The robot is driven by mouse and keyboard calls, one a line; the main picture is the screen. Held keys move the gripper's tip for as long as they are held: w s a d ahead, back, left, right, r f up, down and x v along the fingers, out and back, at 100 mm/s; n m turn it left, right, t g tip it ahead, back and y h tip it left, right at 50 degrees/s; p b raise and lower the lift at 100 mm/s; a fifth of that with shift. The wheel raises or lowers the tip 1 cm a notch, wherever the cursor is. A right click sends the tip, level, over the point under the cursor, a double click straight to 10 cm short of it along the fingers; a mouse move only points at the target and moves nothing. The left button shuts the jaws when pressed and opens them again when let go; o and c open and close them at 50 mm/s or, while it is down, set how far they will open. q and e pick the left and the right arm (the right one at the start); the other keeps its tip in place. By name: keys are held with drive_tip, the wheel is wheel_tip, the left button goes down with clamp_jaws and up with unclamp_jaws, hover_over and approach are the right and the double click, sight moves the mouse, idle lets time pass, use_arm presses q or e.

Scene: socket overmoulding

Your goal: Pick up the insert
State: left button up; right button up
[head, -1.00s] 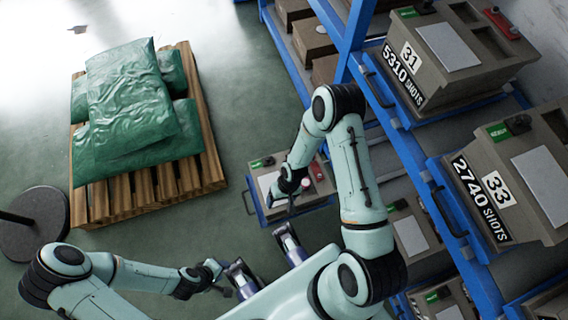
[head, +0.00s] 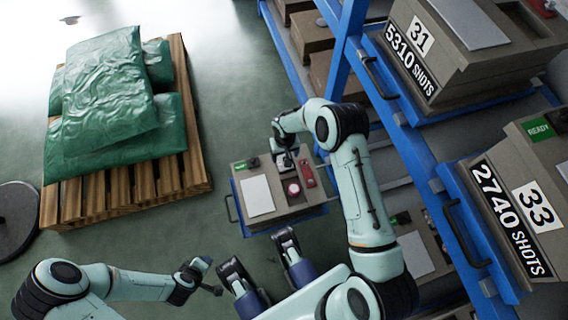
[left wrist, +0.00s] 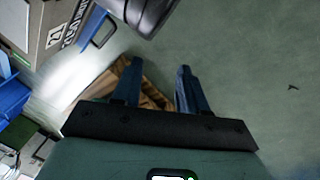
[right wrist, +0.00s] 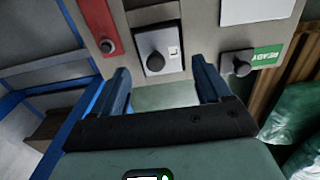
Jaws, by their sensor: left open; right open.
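No part is clearly identifiable as the insert. A grey box (head: 240,205) at low height carries a pale panel, a red bar (head: 307,175) and a round light-topped piece (head: 293,188). My right gripper (head: 285,160) is at the box's far side, beside that piece. In the right wrist view, my right gripper (right wrist: 163,82) is open and empty. Ahead of its fingers, apart from them, is a dark round knob (right wrist: 154,62) on a light plate, possibly the same piece. My left gripper (head: 208,278) is away to the left; its open, empty fingers (left wrist: 158,85) show in the left wrist view.
A blue rack (head: 420,150) with heavy boxes, numbered 31 (head: 422,45) and 33 (head: 538,200), stands to the right. Green bags (head: 110,90) lie on a wooden pallet (head: 198,170) at left. Open floor lies between pallet and grey box.

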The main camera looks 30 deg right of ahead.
sight(280, 162)
drive_tip(key=shift+w+f+b, duration=0.15)
drive_tip(key=shift+f+b, duration=0.3)
drive_tip(key=shift+f, duration=0.95)
drive_tip(key=shift+w+f+b, duration=0.1)
drive_tip(key=shift+f+b, duration=0.35)
drive_tip(key=shift+f, duration=0.9)
drive_tip(key=shift+r, duration=0.1)
drive_tip(key=c, duration=1.2)
drive_tip(key=shift+c, duration=0.6)
use_arm(q)
drive_tip(key=shift+g, duration=0.6)
drive_tip(key=s+f, duration=0.3)
drive_tip(key=shift+s+a+f, duration=0.2)
drive_tip(key=shift+s+a, duration=0.05)
use_arm(e)
drive_tip(key=shift+r, duration=0.15)
